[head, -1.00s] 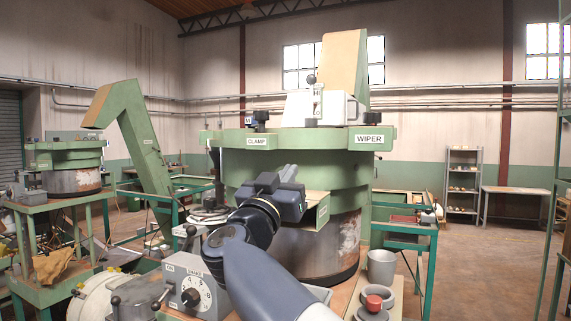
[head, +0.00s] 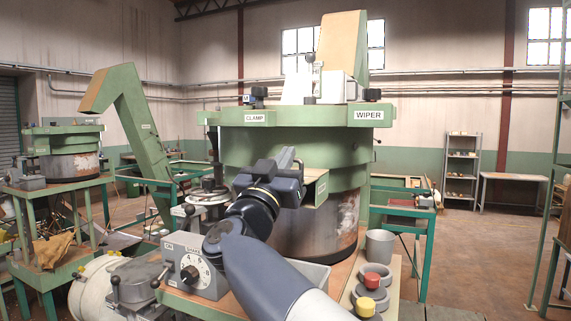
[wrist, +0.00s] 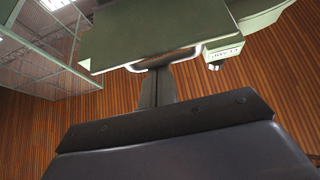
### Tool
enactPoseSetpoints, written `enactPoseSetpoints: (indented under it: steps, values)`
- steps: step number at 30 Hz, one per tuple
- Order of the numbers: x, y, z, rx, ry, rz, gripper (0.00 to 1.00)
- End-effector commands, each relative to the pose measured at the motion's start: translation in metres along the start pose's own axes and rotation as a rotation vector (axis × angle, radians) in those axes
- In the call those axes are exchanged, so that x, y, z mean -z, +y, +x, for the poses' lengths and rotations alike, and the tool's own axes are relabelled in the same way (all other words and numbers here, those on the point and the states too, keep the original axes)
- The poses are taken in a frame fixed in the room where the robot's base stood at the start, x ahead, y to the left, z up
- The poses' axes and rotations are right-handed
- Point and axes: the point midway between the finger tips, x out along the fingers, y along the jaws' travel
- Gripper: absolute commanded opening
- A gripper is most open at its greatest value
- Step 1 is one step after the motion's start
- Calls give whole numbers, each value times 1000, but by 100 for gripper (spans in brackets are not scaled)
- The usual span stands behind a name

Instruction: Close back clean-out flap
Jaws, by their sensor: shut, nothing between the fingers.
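The green hopper bowl (head: 240,152) stands on a worn metal drum. A green flap (head: 316,188) with a tan face juts out from its side, just right of my gripper (head: 291,158). In the wrist view a dark green plate (wrist: 140,35), which looks like this flap, spans the top, with a curved metal handle (wrist: 190,54) along its near edge. My gripper's fingers (wrist: 157,76) are shut and empty, with their tips at or just under this edge. I cannot tell whether they touch it. The flap's hinge is hidden.
A control box with a dial (head: 190,272) stands in front left. A second, smaller hopper (head: 62,150) is at the left. Floor at the right is open.

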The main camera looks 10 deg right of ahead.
Motion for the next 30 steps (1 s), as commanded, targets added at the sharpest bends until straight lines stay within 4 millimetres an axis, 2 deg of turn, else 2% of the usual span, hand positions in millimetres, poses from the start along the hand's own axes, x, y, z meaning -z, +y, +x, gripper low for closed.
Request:
enactPoseSetpoints:
  steps: [21,30]
  values:
    - [-6,0,-8,-1,179,-2,0]
    - [-8,0,-12,-1,175,0,0]
